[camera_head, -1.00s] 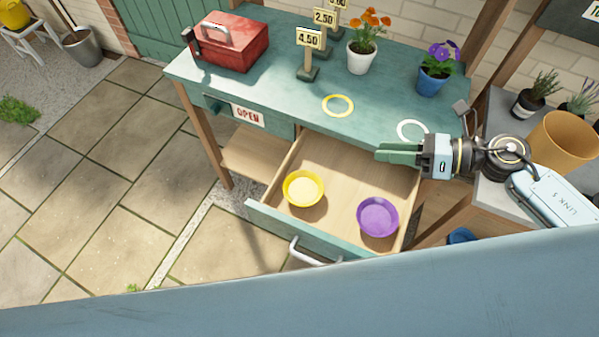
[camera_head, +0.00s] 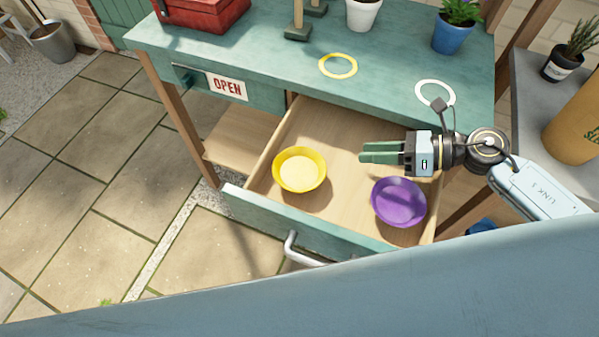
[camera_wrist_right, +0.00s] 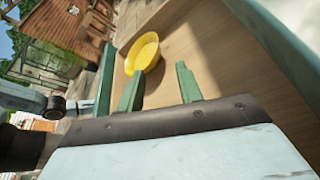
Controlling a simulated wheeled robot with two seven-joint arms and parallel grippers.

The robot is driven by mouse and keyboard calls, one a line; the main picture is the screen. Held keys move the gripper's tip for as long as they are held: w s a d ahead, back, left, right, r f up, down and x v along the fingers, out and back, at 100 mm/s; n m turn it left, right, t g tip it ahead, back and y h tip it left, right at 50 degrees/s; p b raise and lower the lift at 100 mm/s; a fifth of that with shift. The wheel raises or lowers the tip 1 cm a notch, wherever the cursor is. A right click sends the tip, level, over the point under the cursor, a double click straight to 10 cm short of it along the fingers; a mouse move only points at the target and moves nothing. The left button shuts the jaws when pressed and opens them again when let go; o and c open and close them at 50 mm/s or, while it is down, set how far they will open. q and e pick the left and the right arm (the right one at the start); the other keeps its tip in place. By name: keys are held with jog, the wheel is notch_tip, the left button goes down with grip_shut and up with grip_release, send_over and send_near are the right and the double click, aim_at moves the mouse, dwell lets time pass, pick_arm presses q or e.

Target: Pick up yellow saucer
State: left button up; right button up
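The yellow saucer (camera_head: 299,171) lies in the left part of the open drawer, beside a purple saucer (camera_head: 399,203). My right gripper (camera_head: 363,153) is over the drawer, to the right of the yellow saucer and apart from it, with its fingers pointing left. In the right wrist view the two green fingers (camera_wrist_right: 157,84) stand apart with nothing between them. The yellow saucer (camera_wrist_right: 143,54) shows there beyond the fingertips. My left gripper is not in view.
The drawer front (camera_head: 295,226) with its metal handle (camera_head: 303,251) faces the near side. On the bench top (camera_head: 290,65) are a yellow ring (camera_head: 338,66), a white ring (camera_head: 435,92), a red toolbox (camera_head: 205,12) and flower pots. The drawer floor between gripper and yellow saucer is clear.

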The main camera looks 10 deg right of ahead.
aim_at(317, 153)
jog(key=x, duration=0.6)
jog(key=shift+w+a, duration=0.15)
jog(key=shift+a, duration=0.15)
jog(key=x, duration=0.4)
jog(key=shift+a+r, duration=0.15)
jog(key=shift+a, duration=0.55)
grip_shut()
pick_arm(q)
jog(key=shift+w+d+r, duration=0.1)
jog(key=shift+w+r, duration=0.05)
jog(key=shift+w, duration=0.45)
